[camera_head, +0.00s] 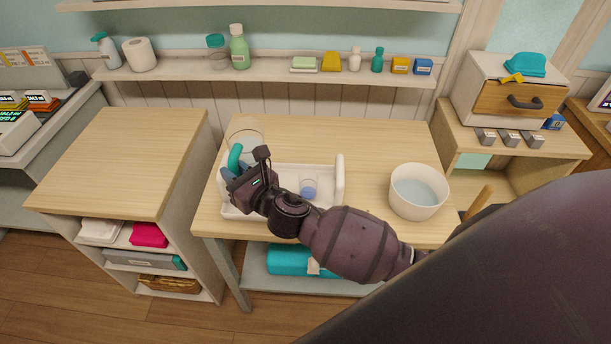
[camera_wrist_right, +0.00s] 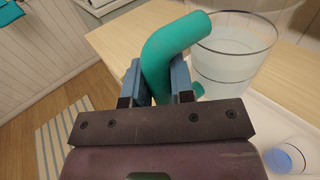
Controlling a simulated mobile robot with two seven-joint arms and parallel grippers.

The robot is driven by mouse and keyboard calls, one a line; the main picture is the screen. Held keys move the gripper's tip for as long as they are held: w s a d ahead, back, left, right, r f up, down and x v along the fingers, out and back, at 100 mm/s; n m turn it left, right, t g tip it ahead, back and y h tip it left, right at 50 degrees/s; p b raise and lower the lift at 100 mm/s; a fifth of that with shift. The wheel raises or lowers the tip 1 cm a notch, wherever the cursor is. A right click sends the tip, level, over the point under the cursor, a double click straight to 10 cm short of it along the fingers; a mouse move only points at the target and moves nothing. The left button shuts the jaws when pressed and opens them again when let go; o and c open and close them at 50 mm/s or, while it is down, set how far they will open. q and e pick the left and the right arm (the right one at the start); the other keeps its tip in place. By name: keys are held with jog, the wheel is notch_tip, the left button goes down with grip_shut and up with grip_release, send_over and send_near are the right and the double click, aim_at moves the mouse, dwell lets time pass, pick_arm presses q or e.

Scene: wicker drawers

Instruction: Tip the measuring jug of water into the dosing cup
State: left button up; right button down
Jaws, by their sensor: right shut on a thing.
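The measuring jug (camera_wrist_right: 238,50) is clear with a dark rim band and a teal handle, and holds water. In the head view the jug (camera_head: 246,128) stands at the left end of the white tray, partly behind my gripper. My right gripper (camera_wrist_right: 156,82) is shut on the teal handle (camera_wrist_right: 172,48). In the head view my right gripper (camera_head: 232,175) hides part of the jug. The dosing cup (camera_head: 309,187), small and clear with blue in it, stands in the tray right of the gripper. The dosing cup also shows in the right wrist view (camera_wrist_right: 285,158). My left gripper is out of view.
The white tray (camera_head: 339,180) has raised ends and sits on the wooden table (camera_head: 375,135). A white bowl of water (camera_head: 418,192) stands to the right. A wall shelf (camera_head: 270,72) with bottles runs behind. Table between tray and bowl is clear.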

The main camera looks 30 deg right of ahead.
jog(key=s+d+f+m+h, duration=0.1)
jog(key=m+h, duration=0.1)
jog(key=h, duration=0.2)
jog(key=s+d+f+m+h, duration=0.1)
jog(key=m+h, duration=0.2)
jog(key=h, duration=0.1)
jog(key=s+d+f+m+h+b, duration=0.1)
jog(key=f+m+h, duration=0.1)
jog(key=h, duration=0.2)
jog(key=shift+d+m+g, duration=0.15)
jog(key=shift+m+g, duration=0.15)
jog(key=shift+m, duration=0.1)
jog(key=shift+w, duration=0.1)
